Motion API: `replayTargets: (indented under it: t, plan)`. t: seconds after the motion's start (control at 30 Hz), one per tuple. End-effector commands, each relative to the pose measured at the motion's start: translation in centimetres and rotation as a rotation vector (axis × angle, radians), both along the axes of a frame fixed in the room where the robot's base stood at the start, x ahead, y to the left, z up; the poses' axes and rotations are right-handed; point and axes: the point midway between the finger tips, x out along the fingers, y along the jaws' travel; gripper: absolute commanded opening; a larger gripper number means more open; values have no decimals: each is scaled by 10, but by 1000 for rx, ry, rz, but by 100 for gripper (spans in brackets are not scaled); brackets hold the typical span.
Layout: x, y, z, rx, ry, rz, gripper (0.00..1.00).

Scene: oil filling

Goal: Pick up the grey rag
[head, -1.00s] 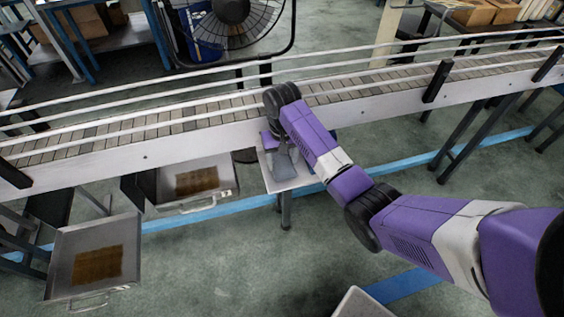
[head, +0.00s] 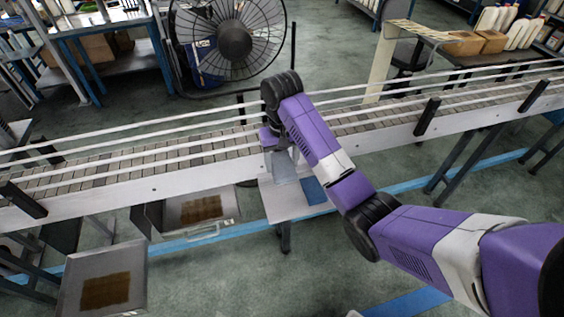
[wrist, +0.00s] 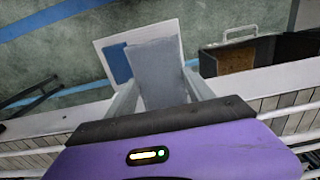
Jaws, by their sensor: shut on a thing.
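The grey rag (head: 283,167) hangs from my gripper (head: 277,148) in the head view, above a small white table (head: 286,205). In the wrist view the rag (wrist: 158,72) is a flat grey-blue sheet between the two pale fingers of my gripper (wrist: 158,98). The gripper is shut on it. The table top (wrist: 108,42) shows beyond and below it in the wrist view. In the head view my arm hides part of the gripper.
A blue cloth (head: 313,190) lies on the small table. A conveyor (head: 190,155) with rails runs close behind it. Two metal trays with brown contents, one (head: 200,209) near the table and one (head: 104,280) further left, stand in front. A fan (head: 234,42) stands beyond the conveyor.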

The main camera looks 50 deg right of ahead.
Motion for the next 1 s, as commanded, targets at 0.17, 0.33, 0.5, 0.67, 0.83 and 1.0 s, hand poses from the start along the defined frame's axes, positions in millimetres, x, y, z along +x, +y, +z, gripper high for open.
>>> replayTargets:
  t: [0.17,0.33,0.5,0.67,0.83,1.0]
  plan:
    - [3,-3,20,-4,-9,-2,22]
    - [1,-3,31,-4,-6,-2,22]
    - [3,-3,46,-6,-9,0,22]
    - [0,-3,60,-6,-1,-2,22]
    - [1,-3,83,-5,-4,0,22]
    - [1,-2,100,-4,-4,0,22]
